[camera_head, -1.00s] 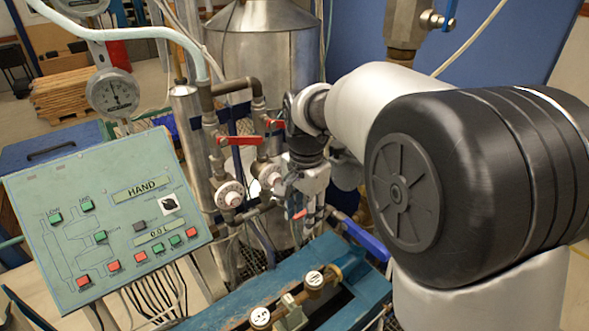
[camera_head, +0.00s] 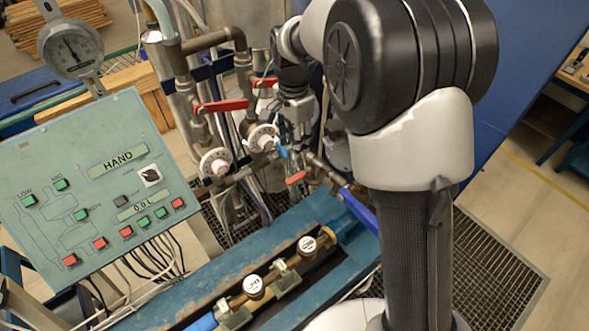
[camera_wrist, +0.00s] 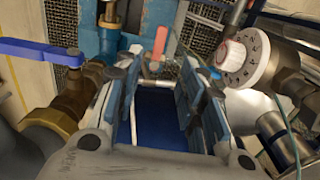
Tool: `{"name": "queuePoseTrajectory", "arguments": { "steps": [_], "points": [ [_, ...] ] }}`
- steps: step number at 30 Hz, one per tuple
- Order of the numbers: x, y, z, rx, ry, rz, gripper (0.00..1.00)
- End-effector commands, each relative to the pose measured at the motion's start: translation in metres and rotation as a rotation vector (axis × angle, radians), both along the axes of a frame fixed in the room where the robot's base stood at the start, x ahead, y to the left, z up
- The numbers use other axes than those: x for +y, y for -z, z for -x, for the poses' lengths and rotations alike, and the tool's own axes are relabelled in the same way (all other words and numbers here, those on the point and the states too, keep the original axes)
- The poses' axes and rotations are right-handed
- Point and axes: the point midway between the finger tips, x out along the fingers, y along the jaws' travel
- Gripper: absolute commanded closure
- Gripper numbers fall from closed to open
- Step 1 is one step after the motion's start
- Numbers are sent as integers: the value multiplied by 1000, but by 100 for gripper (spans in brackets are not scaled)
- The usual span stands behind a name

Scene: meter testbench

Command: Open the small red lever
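The small red lever (camera_head: 298,177) sits low on the pipework, just below my gripper (camera_head: 296,140) in the head view. In the wrist view, the small red lever (camera_wrist: 157,48) shows ahead between the tips of my gripper (camera_wrist: 158,64). The two fingers are apart with a clear gap, and nothing is held. The lever looks upright in the wrist view. I cannot tell whether a finger touches it. My arm hides part of the piping behind the gripper.
Two larger red levers (camera_head: 222,105) (camera_head: 265,82) and white dials (camera_head: 215,161) are left of the gripper. A blue lever (camera_wrist: 38,52) on a brass valve is close at left in the wrist view. The control panel (camera_head: 60,140) stands left; the blue bench (camera_head: 190,300) lies below.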

Motion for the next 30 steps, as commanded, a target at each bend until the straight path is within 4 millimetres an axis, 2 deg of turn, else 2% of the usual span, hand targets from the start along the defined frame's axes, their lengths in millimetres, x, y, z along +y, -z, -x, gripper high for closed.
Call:
{"name": "queuePoseTrajectory", "arguments": {
  "steps": [1, 9, 16, 22, 30],
  "points": [
    [0, 13, 1, 5, 0, 1, 63],
    [0, 73, 1, 6, -1, 2, 63],
    [0, 116, 1, 3, -1, 1, 63],
    [0, 135, 0, 2, -1, 0, 63],
    [0, 139, 0, -1, -1, -1, 63]
  ]
}}
